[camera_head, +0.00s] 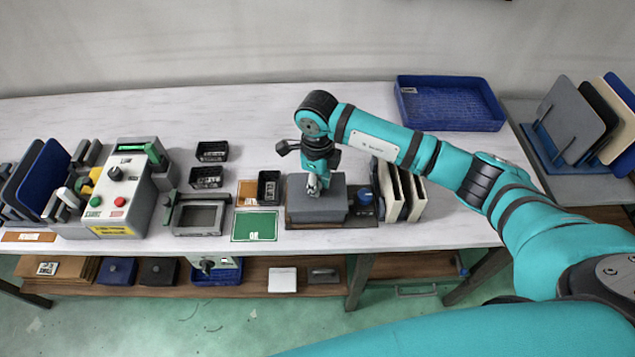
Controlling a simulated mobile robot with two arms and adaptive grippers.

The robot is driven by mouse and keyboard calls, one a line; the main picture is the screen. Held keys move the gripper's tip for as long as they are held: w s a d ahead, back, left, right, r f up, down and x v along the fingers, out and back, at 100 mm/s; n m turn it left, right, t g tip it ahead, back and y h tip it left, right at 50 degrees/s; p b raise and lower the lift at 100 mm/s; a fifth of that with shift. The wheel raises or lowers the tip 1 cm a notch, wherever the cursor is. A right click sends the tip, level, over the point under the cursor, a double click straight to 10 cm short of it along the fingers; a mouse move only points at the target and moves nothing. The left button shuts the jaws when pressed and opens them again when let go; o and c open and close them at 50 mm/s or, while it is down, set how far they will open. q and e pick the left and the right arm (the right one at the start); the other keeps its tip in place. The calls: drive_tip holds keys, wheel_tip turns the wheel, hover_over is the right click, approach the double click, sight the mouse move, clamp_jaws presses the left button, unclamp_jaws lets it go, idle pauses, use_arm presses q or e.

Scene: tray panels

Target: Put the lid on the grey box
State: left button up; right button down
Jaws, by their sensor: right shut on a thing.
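The grey box (318,217) stands on a dark mat near the front edge of the table, right of the green card. A flat grey lid (334,201) shows as its top surface, level and roughly lined up with the box. My right gripper (314,190) reaches down from above and is shut on the lid near its middle. The gripper covers part of the lid. I cannot tell whether the lid is fully seated or slightly raised. My left gripper is not in view.
Upright panels (391,190) and a blue round item (365,196) stand close right of the box. A small black bin (268,188) and a green card (255,227) are at its left. A blue tray (450,105) is at the back right. The table behind is clear.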

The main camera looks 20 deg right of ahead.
drive_tip(key=c, duration=0.8)
unclamp_jaws()
drive_tip(key=shift+r+p, duration=1.95)
drive_tip(key=shift+r, duration=1.6)
drive_tip(key=shift+f, duration=0.1)
